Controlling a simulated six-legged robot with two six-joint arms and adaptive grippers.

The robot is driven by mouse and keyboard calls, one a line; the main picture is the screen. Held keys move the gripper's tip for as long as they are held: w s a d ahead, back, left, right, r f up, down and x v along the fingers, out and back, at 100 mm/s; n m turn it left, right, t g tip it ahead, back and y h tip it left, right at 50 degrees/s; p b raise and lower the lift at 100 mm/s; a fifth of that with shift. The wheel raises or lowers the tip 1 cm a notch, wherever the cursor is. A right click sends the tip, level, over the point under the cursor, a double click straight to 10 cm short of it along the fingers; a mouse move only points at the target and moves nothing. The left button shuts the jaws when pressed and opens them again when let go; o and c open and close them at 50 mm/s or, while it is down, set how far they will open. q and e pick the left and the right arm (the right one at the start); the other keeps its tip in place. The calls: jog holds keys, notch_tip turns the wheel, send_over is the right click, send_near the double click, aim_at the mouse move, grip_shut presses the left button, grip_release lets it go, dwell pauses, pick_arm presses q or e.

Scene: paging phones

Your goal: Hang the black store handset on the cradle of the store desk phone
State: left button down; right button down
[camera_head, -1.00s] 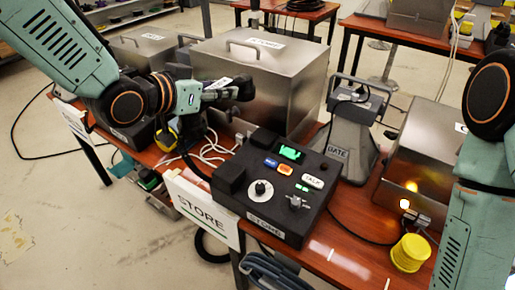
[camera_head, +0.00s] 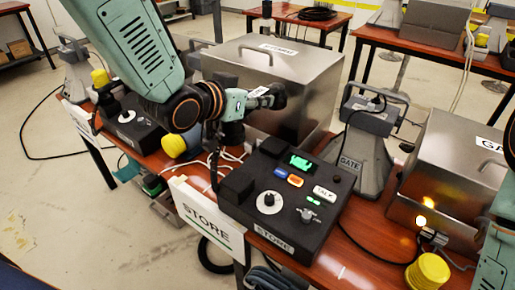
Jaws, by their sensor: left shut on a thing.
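The store desk phone (camera_head: 284,214) is a black slanted box on the table, with a green screen, coloured buttons, a white dial and a STORE label. Its cradle (camera_head: 238,184), raised black blocks along the left and back side, is empty. My left gripper (camera_head: 258,101) is shut on the black store handset (camera_head: 278,96), which has a small white label on top. It holds the handset above and behind the phone, in front of the metal box. The fingers and the handset's lower parts are hard to tell apart. My right gripper is out of view; only its arm shows at the right edge.
A large metal box (camera_head: 318,85) stands close behind the handset. The GATE unit (camera_head: 358,160) stands right of the phone, with another metal box (camera_head: 455,165) and a yellow spool (camera_head: 427,272) further right. Another black phone (camera_head: 132,128) sits at left. Cables lie behind the store phone.

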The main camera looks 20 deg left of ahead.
pick_arm(q)
jog(key=f+b, duration=0.1)
jog(key=f, duration=0.3)
jog(key=f+b, duration=0.1)
jog(key=f, duration=0.3)
jog(key=f+b, duration=0.1)
jog(key=f, duration=0.3)
jog(key=shift+w+d+f, duration=0.15)
jog(key=shift+w+d, duration=0.1)
jog(key=shift+a, duration=0.1)
jog(key=shift+s, duration=0.1)
